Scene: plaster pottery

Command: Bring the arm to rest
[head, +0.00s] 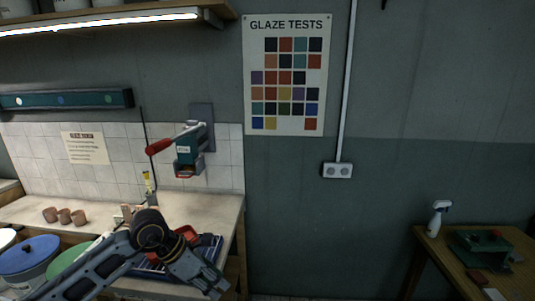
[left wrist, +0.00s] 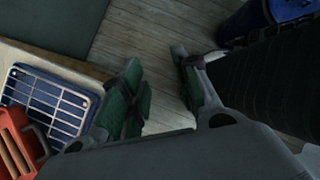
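My left arm comes in from the lower left of the head view, bends at a dark joint, and reaches down to the right. My left gripper (head: 214,287) points down at the front right edge of the bench. In the left wrist view my left gripper (left wrist: 156,62) has its green-padded fingers apart, with only wooden floor showing between them. It holds nothing. My right arm and gripper are in neither view.
Several clay cups (head: 64,216) and a blue-lidded bucket (head: 28,255) are left. A wooden table (head: 440,256) stands right; floor between is clear.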

